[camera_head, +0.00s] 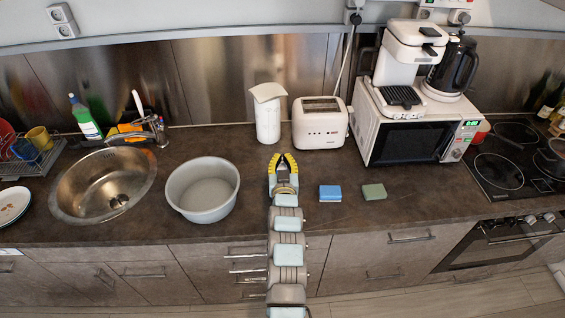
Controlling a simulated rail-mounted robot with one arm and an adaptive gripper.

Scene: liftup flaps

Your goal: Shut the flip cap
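A white canister (268,122) stands upright at the back of the counter, left of the toaster. Its white flip cap (268,92) appears raised and tilted at the top, wider than the body. The hinge and the opening are too small to make out. My gripper (283,158), with yellow and black fingers, is in front of the canister and lower in the picture. Its fingers are spread with a gap between them, and nothing shows in it. It looks apart from the canister.
A white toaster (320,124) stands close to the canister's right. A grey basin (203,190) is left of my arm. A blue sponge (330,193) and a green sponge (374,191) lie to the right. A microwave (408,137) bears a coffee machine. Counter between gripper and canister looks clear.

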